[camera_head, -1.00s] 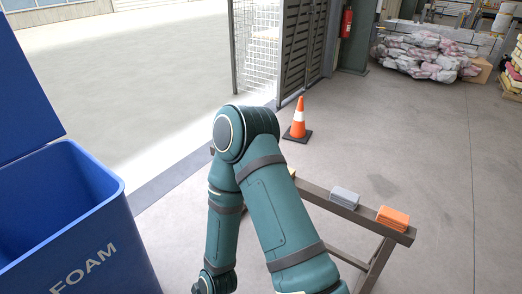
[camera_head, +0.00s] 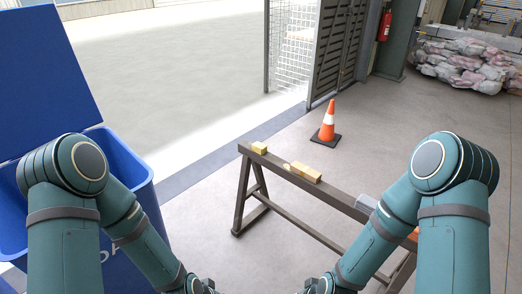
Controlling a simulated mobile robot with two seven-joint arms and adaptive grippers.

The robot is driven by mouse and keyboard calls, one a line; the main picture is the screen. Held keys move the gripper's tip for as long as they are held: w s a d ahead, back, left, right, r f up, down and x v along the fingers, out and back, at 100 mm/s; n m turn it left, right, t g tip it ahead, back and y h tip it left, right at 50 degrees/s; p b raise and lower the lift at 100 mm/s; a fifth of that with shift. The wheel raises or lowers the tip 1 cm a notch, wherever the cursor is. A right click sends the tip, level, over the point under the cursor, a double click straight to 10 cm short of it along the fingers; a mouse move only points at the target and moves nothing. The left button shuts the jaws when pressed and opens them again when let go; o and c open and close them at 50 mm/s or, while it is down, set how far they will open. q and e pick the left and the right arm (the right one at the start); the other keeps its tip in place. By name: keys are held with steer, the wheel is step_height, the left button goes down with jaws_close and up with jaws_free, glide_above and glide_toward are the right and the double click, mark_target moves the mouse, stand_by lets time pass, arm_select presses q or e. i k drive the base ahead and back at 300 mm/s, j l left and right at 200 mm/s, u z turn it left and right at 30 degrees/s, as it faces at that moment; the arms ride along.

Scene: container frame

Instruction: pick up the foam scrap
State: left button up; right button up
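Yellow foam-like pieces lie on the top beam of a wooden sawhorse (camera_head: 330,190). One small yellow block (camera_head: 259,148) is at its far left end. A longer yellow block (camera_head: 306,173) lies farther right along the beam, with a small pale bit (camera_head: 287,166) beside its left end. I cannot tell which of these is the foam scrap. My two arms reach down to the bottom edge, left and right of centre. Both grippers are below the picture, so their state is hidden.
A blue bin (camera_head: 139,165) with its lid (camera_head: 45,85) raised stands at the left, partly behind my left arm. A grey block (camera_head: 366,203) and an orange piece (camera_head: 413,235) are by my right arm. A traffic cone (camera_head: 328,122) stands behind the sawhorse.

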mark_target(260, 148)
steer(key=z, duration=0.25)
steer(key=i+j+z, duration=0.15)
steer(key=i+z, duration=0.3)
steer(key=i+j+z, duration=0.25)
steer(key=i+z, duration=0.2)
steer(key=i+j+z, duration=0.1)
steer(key=i+j, duration=0.75)
steer(key=j, duration=0.15)
